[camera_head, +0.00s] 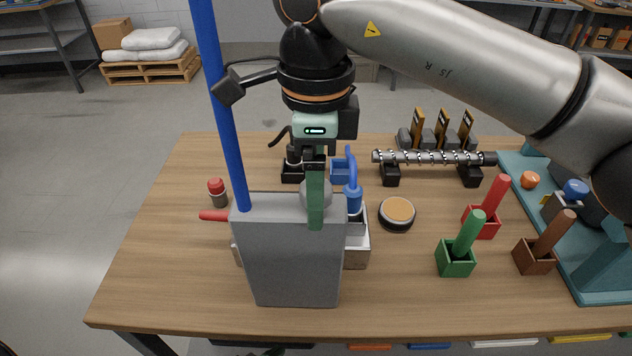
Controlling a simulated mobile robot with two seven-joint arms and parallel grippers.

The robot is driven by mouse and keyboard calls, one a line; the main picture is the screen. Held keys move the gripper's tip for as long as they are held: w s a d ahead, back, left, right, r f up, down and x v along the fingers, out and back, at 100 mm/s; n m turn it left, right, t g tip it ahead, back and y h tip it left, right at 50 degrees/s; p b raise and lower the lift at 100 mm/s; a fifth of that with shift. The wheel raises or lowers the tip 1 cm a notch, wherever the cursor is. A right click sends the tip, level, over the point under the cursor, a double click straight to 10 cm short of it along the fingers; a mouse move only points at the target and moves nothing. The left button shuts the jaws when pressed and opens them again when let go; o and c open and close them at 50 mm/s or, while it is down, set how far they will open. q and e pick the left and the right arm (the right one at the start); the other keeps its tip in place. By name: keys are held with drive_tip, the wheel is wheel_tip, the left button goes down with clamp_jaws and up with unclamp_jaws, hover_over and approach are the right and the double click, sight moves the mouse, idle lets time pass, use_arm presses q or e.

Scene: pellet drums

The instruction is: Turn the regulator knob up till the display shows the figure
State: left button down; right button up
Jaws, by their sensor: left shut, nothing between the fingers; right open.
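A plain grey box (291,262) stands near the table's front edge, with a grey dome (325,186) at its top, perhaps the regulator knob. I see no display or figure on the side facing me. My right gripper (315,222) comes down over the box from the upper right, with its green finger in front of the dome and the box's top edge. I see it edge-on, so the gap between its fingers is hidden. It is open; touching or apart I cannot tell. I cannot make out my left gripper anywhere.
A blue pole (219,100) rises by the box's left corner. Behind are a silver box (356,254), a red-topped piece (217,190) and a round tin (397,213). Holders with green (468,236), red (492,205) and brown (551,236) sticks stand right.

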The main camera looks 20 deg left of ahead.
clamp_jaws()
idle(0.7)
